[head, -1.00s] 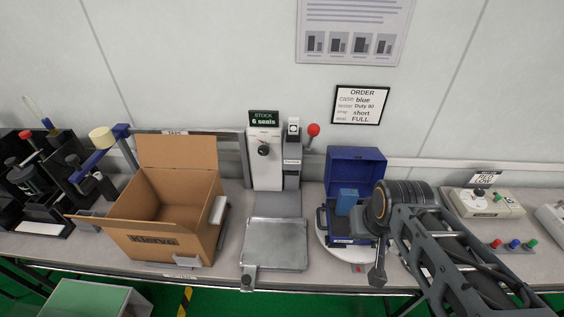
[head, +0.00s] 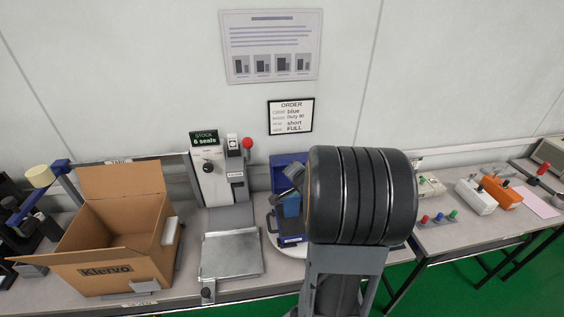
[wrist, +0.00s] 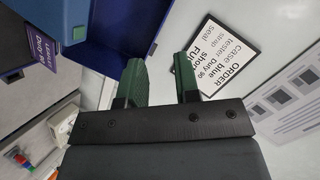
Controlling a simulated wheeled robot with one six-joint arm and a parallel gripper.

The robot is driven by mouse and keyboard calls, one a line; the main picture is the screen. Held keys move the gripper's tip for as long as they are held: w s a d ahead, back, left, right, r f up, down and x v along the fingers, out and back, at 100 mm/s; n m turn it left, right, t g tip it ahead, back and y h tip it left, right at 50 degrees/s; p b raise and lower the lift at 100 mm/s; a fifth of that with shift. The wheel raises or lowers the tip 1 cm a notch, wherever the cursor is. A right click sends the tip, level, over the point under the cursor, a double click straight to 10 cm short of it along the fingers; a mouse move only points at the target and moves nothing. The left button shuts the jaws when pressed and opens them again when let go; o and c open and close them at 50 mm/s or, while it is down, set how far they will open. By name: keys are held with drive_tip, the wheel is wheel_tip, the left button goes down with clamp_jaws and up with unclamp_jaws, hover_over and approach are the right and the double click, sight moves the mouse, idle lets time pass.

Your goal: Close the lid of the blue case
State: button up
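The blue case (head: 291,240) stands on a white round plate on the bench, its right side hidden behind my arm. Its lid (head: 280,178) is open and stands up at the back. A lighter blue tester (head: 291,206) sits upright in the case. In the wrist view the dark blue lid (wrist: 118,32) is at the top, left of my fingers, with the tester (wrist: 40,17) at the upper left. My gripper (wrist: 159,80) is open, with green finger pads and nothing between them. The left finger is close to the lid's edge; I cannot tell whether they touch.
An open cardboard box (head: 112,265) and a metal plate (head: 231,256) are left of the case. A seal press (head: 211,175) with a red-knobbed lever stands behind the plate. Coloured buttons (head: 439,217) and control boxes are to the right. An order sign (head: 291,116) hangs on the wall.

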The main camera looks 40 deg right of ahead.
sight(283, 163)
drive_tip(key=s+d+f+m+t+y, duration=0.1)
drive_tip(key=d+f+m+t+y, duration=0.15)
drive_tip(key=m, duration=0.25)
drive_tip(key=shift+t+y, duration=0.25)
drive_tip(key=shift+t, duration=0.1)
drive_tip(key=x, duration=0.4)
drive_tip(key=p+x, duration=0.1)
drive_tip(key=x, duration=0.3)
drive_tip(key=d+x, duration=0.1)
drive_tip(key=x, duration=0.3)
drive_tip(key=shift+w+r+p, duration=0.1)
drive_tip(key=shift+w+p, duration=0.15)
drive_tip(key=shift+p, duration=0.05)
clamp_jaws()
